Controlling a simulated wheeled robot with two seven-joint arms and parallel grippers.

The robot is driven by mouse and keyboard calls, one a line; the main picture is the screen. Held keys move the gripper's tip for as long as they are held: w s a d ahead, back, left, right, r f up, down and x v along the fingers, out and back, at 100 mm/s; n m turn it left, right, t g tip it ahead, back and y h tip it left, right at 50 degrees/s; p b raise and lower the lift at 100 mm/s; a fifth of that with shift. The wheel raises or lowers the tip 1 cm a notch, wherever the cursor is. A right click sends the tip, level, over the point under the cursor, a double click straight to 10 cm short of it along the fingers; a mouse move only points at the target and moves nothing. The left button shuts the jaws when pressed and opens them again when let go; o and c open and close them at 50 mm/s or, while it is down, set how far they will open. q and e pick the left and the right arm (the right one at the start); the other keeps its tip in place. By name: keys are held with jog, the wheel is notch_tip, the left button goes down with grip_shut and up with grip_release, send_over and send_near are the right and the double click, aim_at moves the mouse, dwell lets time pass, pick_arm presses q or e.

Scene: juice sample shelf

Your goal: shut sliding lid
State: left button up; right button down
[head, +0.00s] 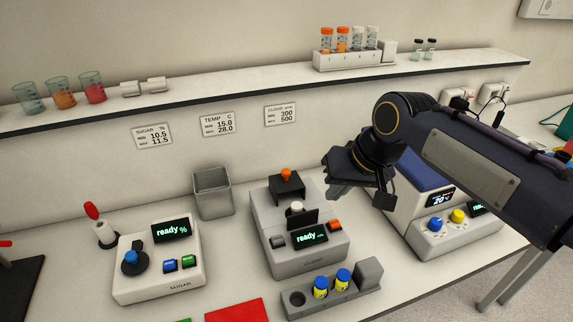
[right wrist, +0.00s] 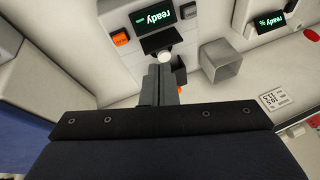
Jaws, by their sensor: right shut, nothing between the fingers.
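The middle white and grey instrument (head: 315,262) has a black sliding lid (head: 285,190) with an orange knob at the back of its top. In front of the lid, a white round cap (head: 296,208) shows beside a dark upright plate (head: 303,219). The cap also shows in the right wrist view (right wrist: 166,54), just past the fingertips. My right gripper (head: 332,190) is shut and empty, to the right of the lid and apart from it in the head view. In the right wrist view its fingers (right wrist: 162,70) hide most of the lid. My left gripper is not in view.
A rack (head: 371,273) with two blue-capped vials stands in front of the instrument. A grey open bin (head: 212,195) is behind left. The sugar instrument (head: 160,275) stands left, a blue-topped instrument (head: 405,222) right. A wall shelf (head: 220,105) runs above.

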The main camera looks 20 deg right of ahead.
jog(key=w+d+r+m+h+b, duration=0.1)
jog(key=w+r+h, duration=0.1)
jog(key=w, duration=1.1)
jog(key=m+g+h+b, duration=0.1)
jog(key=m+h, duration=0.1)
send_over(287, 184)
jog(key=w+d, duration=0.2)
jog(key=w, duration=0.2)
notch_tip(287, 184, down, 9)
jog(key=shift+a+f+b, duration=0.15)
jog(key=shift+f+b, duration=0.05)
jog(key=shift+b, duration=0.2)
jog(key=shift+s+a, duration=0.2)
jog(key=shift+s+f, duration=0.1)
jog(key=shift+f, duration=0.05)
